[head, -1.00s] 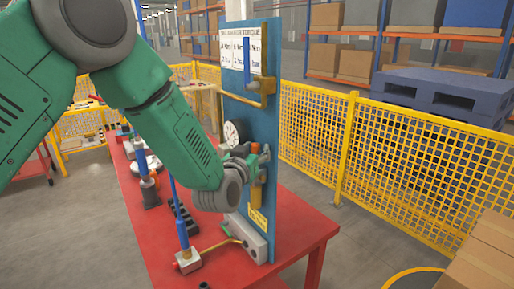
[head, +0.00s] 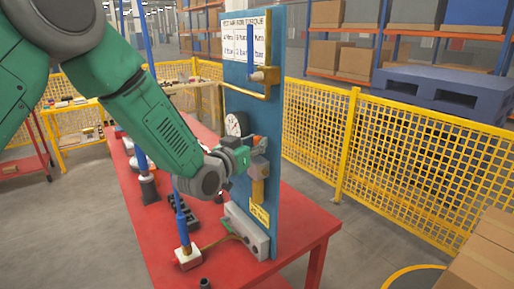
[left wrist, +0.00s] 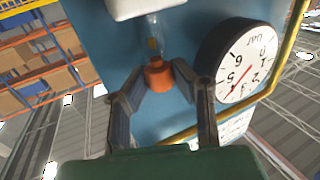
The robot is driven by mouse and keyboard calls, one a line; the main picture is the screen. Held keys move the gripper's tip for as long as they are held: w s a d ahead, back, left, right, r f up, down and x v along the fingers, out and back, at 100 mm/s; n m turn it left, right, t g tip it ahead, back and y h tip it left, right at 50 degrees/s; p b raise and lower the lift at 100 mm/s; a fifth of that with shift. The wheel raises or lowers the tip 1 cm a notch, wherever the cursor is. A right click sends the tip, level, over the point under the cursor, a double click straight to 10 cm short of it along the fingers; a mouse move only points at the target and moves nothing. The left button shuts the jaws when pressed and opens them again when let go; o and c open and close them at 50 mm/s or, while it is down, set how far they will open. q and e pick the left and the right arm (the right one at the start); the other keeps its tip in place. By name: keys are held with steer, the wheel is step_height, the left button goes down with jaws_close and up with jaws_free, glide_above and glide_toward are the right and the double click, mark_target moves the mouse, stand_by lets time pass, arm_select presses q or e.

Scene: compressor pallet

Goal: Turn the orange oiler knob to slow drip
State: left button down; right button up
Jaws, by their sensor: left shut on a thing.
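The orange oiler knob (left wrist: 158,76) sits below a clear tube with amber contents and a white block, in front of the blue panel in the left wrist view. My left gripper (left wrist: 160,79) has one finger on each side of the knob and is shut on it. In the head view, the left gripper (head: 243,156) reaches the blue panel (head: 268,55) from the left. The knob (head: 258,141) shows only as a small orange patch there, partly hidden by the gripper. My right gripper is in neither view.
A round gauge (left wrist: 240,60) is close to the right finger. A yellow pipe (head: 268,92) runs on the panel. A yellow mesh fence (head: 410,145) stands behind.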

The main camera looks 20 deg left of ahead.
arm_select(q)
steer(key=shift+a+m+g+h+b, duration=0.15)
steer(key=shift+m+g+h+b, duration=0.25)
steer(key=shift+m+h, duration=0.6)
steer(key=shift+w+a+m+g+h, duration=0.1)
steer(key=shift+m+g+h, duration=0.6)
steer(key=shift+h, duration=0.45)
steer(key=shift+a+m+g+h, duration=0.1)
steer(key=shift+m+g+h, duration=0.6)
steer(key=shift+h, duration=0.45)
steer(key=shift+r, duration=0.1)
steer(key=c, duration=1.6)
jaws_free()
steer(key=shift+a, duration=0.15)
steer(key=v, duration=1.2)
